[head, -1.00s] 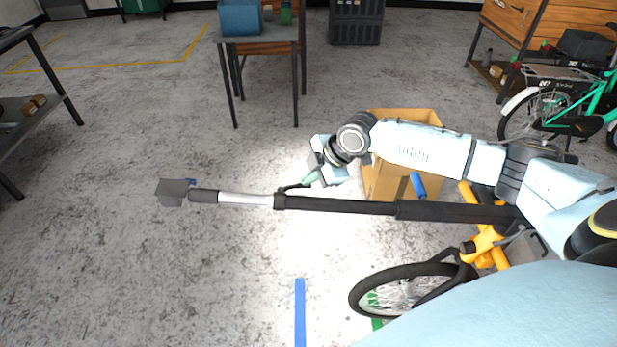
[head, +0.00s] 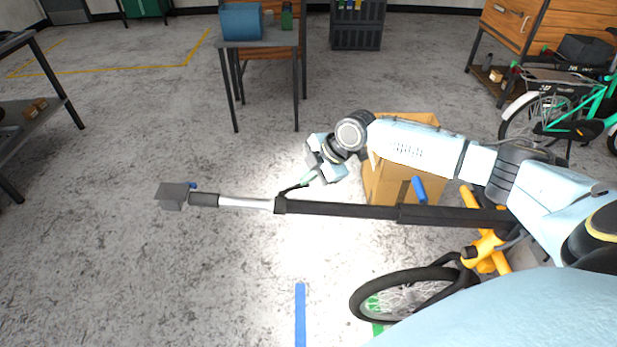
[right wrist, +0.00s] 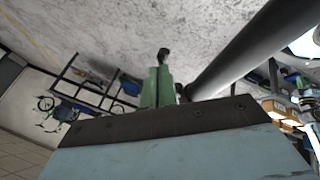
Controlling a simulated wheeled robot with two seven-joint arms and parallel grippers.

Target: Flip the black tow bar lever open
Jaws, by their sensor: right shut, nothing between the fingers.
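The tow bar (head: 350,209) runs across the head view, black with a silver section and a grey block at its left end. Its small black lever (head: 288,191) sticks out from the collar beside the silver section, slanting up toward my right gripper. My right gripper (head: 305,182) is shut, its green fingertips at the lever's free end. In the right wrist view the shut green fingers (right wrist: 157,86) have a small black piece, likely the lever (right wrist: 163,55), just beyond their tips; whether they touch is unclear. My left gripper is out of view.
A cardboard box (head: 385,185) stands behind the bar, close to my right arm. A bike wheel (head: 370,297) and yellow frame (head: 484,250) are at the lower right. A small table (head: 258,36) stands farther back. The floor to the left is open.

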